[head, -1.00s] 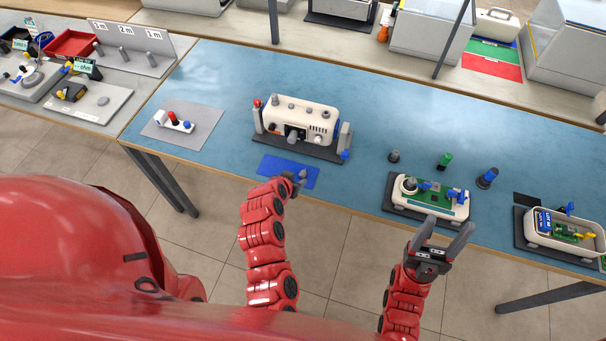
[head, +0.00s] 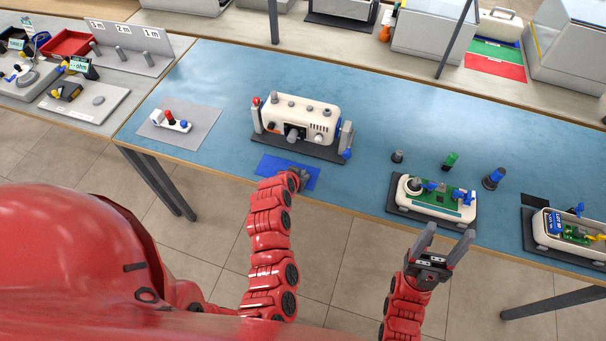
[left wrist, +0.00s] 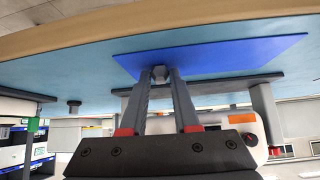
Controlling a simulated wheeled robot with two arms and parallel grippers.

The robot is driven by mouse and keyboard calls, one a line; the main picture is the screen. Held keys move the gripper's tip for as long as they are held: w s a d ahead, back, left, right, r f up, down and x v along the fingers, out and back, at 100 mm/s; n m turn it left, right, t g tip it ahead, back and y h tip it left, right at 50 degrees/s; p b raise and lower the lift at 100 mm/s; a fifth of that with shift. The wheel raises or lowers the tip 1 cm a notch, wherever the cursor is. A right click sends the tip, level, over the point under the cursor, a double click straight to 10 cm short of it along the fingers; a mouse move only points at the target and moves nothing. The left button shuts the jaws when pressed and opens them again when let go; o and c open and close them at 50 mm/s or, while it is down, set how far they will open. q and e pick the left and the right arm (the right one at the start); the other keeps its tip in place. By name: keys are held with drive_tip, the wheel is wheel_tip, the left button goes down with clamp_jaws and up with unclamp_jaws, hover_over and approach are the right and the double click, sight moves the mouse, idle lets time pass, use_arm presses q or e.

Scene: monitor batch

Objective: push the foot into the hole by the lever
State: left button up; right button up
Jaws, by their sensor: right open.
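A small grey piece, apparently the foot (left wrist: 161,73), is at the blue mat (head: 270,164). My left gripper (head: 300,177) is at this mat, with one finger on each side of the grey piece in the left wrist view (left wrist: 161,80). I cannot tell whether the fingers press on it. A cream unit (head: 286,112) stands on a dark base behind the mat. Several grey knobs or feet show on its top, and a grey cylinder (head: 292,134) sticks out of its front. I cannot make out the lever or hole for certain. My right gripper (head: 448,243) is open and empty before the table edge.
A green-topped cream unit (head: 436,205) and an open cream housing (head: 565,246) sit to the right. Loose dark (head: 397,156), green (head: 450,161) and blue-dark (head: 493,178) pieces stand behind. A grey mat (head: 205,121) lies left. Much of the blue table between is clear.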

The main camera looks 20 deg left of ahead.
use_arm(q)
clamp_jaws()
drive_tip(key=shift+r, duration=0.5)
idle(0.5)
drive_tip(key=shift+r+p, duration=1.3)
drive_tip(key=shift+r, duration=1.1)
drive_tip(key=shift+c, duration=0.4)
unclamp_jaws()
clamp_jaws()
